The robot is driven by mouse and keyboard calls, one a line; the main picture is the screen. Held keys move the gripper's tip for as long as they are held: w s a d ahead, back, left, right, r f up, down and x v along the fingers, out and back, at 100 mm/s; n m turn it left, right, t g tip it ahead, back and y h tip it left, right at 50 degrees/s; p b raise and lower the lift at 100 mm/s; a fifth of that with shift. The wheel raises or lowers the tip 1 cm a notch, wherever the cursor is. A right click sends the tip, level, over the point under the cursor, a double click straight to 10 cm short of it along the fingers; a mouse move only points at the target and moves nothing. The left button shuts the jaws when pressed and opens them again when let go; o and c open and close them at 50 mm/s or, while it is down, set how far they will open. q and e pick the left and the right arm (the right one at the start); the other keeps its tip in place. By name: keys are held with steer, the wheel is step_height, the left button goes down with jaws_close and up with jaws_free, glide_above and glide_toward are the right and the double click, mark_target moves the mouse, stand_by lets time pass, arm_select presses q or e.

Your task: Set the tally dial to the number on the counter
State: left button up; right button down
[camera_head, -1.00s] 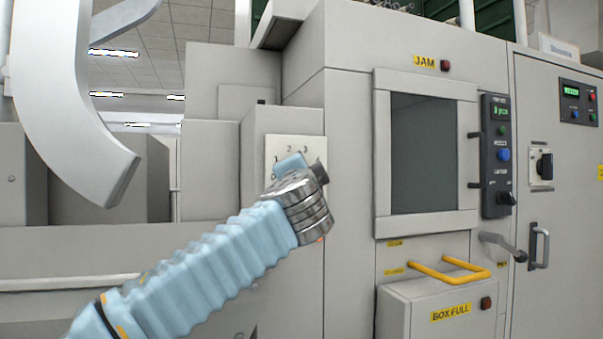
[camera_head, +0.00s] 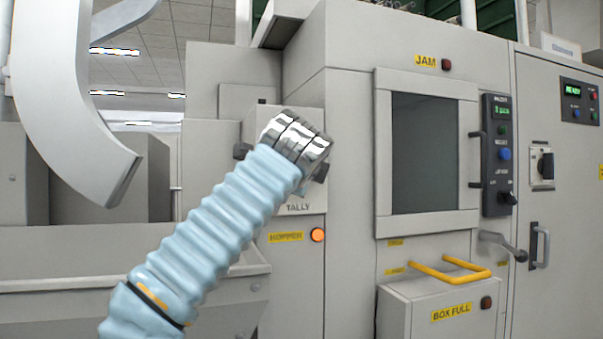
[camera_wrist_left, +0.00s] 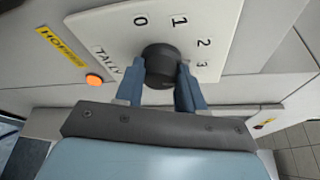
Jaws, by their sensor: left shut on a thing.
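The tally dial (camera_wrist_left: 160,56) is a black round knob on a white plate (camera_wrist_left: 110,30) marked 0, 1, 2, 3 and TALLY, in the left wrist view. My left gripper (camera_wrist_left: 161,70) is shut on the knob, one blue-grey finger on each side. I cannot tell which number the dial points to. In the head view my wrist hides the dial and most of its plate (camera_head: 300,208). The counter panel (camera_head: 496,155) stands right of the window, with a small green reading too blurred to read surely. My right gripper is in neither current view.
An orange lamp (camera_head: 317,235) and a yellow HOPPER label (camera_head: 286,237) sit below the plate. A dark window (camera_head: 423,152) with a pale frame is to the right. A yellow handle (camera_head: 450,270) tops the BOX FULL box (camera_head: 440,318). A grey ledge runs at lower left.

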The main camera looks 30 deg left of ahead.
arm_select(q)
steer(key=shift+m+g, duration=0.4)
steer(key=shift+m, duration=0.2)
steer(key=o, duration=1)
steer(key=shift+o, duration=0.2)
steer(key=v, duration=1.3)
steer(key=shift+s+d, duration=0.3)
